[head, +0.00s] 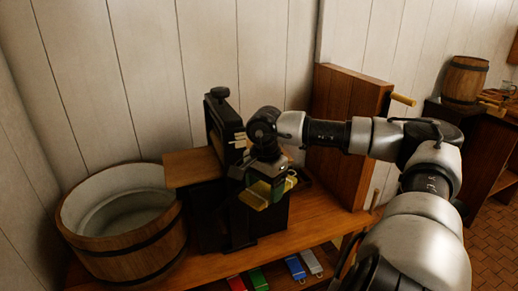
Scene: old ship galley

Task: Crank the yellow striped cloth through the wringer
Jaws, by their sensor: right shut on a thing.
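The wringer (220,113) is a black upright frame with a wooden board (190,167) on its left side. It stands on the wooden bench. My right gripper (272,190) reaches in from the right and points down at the wringer's near right side. It is shut on the crank handle (292,183), which is mostly hidden by the fingers. A pale yellow patch (252,200) shows beside the fingers; I cannot tell whether it is cloth. Small light stripes (240,140) show by the frame. The rollers and most of any cloth are hidden. My left gripper is out of view.
A wooden tub (135,255) stands just left of the wringer. A wooden panel (346,90) with a peg (403,99) stands behind my right arm. Red, green (258,279), blue (295,268) and pale items lie below the bench top. A small barrel (464,79) stands far right.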

